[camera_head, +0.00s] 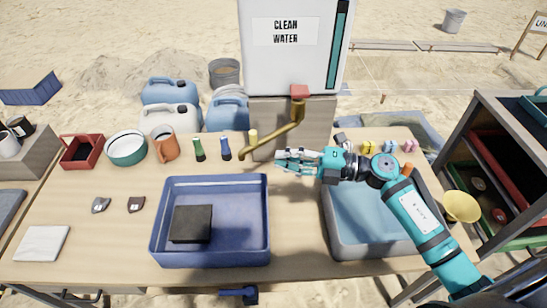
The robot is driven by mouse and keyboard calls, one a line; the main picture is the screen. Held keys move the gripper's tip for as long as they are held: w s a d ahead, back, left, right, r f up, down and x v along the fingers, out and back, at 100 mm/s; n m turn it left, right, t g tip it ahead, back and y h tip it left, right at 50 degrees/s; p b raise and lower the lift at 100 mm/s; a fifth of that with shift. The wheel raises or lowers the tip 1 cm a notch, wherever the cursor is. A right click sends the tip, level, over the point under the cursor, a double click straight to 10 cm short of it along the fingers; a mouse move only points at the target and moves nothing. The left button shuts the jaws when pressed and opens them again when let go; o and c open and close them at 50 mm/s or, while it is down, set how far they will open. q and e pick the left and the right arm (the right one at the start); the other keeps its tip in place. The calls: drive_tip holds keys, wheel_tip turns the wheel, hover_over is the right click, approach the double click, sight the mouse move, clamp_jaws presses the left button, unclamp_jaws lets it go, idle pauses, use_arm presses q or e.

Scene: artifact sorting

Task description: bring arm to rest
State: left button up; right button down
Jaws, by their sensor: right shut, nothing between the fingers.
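My right arm comes in from the lower right, over the grey tub. Its gripper (297,160) is shut and empty. It points left above the table, just right of the brass tap (275,134); I cannot tell whether it touches the tap. My left arm and gripper do not show.
A blue tray (258,215) holding a dark block (191,224) stands mid-table, and a grey tub (336,235) stands to its right. A clean water tank (290,60) rises behind. Brushes, an orange jug (165,143) and a bowl (126,149) line the back.

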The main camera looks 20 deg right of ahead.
drive_tip(key=d+r+m+t+h+b, duration=0.25)
drive_tip(key=d+m+t+h, duration=0.4)
drive_tip(key=m+t, duration=0.45)
drive_tip(key=s+d+f+m+g+h, duration=0.25)
drive_tip(key=d+f+m+h, duration=0.25)
drive_tip(key=f+m+h, duration=0.45)
drive_tip(key=s+a+f+m+g, duration=0.45)
drive_tip(key=s+f+g, duration=0.2)
drive_tip(key=s, duration=0.45)
drive_tip(key=s+a+f+m+g, duration=0.3)
drive_tip(key=s+a+f+g, duration=0.25)
drive_tip(key=s+g, duration=0.4)
wheel_tip(320, 180, down, 26)
drive_tip(key=s+r, duration=0.1)
drive_tip(key=s, duration=0.1)
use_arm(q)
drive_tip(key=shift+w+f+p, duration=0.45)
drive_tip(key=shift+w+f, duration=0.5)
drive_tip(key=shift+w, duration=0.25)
use_arm(e)
drive_tip(key=s+d+f, duration=0.1)
drive_tip(key=s+f, duration=0.7)
drive_tip(key=s+d+f, duration=0.2)
drive_tip(key=s+f, duration=0.7)
drive_tip(key=shift+d, duration=0.25)
